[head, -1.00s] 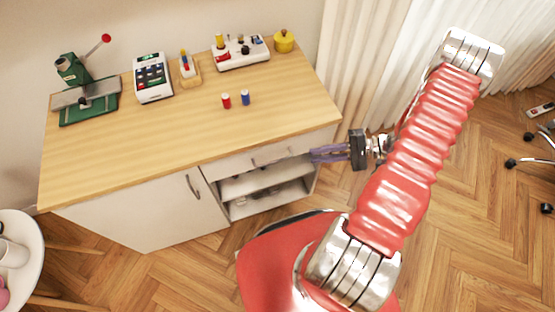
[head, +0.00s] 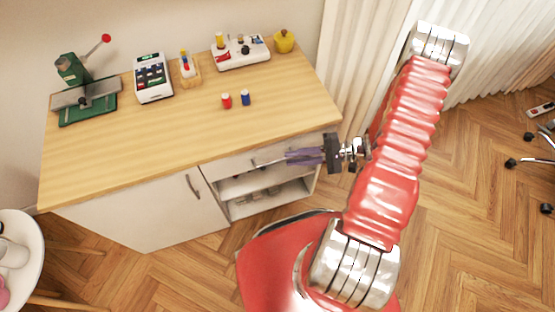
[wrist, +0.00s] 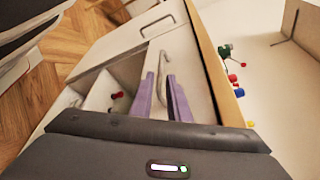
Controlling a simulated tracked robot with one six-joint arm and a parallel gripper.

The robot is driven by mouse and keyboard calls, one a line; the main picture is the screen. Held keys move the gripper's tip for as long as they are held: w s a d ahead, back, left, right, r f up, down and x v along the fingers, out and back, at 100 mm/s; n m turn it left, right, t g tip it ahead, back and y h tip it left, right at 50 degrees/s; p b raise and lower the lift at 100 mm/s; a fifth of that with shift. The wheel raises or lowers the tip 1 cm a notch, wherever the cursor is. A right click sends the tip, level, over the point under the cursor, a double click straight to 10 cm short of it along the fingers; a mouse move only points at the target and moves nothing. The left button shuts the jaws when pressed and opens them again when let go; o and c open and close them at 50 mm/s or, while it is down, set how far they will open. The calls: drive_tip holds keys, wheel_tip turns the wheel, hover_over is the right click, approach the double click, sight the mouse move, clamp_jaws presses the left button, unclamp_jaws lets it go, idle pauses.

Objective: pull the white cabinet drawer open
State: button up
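The white cabinet (head: 140,215) stands under a wooden top (head: 180,140). Its drawer front (head: 228,167) is at the upper right, above open shelves, and looks closed. The drawer's metal bar handle (head: 262,162) is partly hidden by my gripper (head: 289,157) in the head view. In the wrist view, my purple fingers (wrist: 161,82) are apart, and the drawer handle (wrist: 149,86) appears between them, running lengthwise. I cannot tell whether the fingers touch it. My gripper is open and holds nothing.
A door handle (head: 193,186) is on the cabinet door left of the drawer. Open shelves (head: 265,195) sit below.

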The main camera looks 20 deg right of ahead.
sight(278, 160)
drive_tip(key=shift+x, duration=2.9)
clamp_jaws()
drive_tip(key=shift+f, duration=0.1)
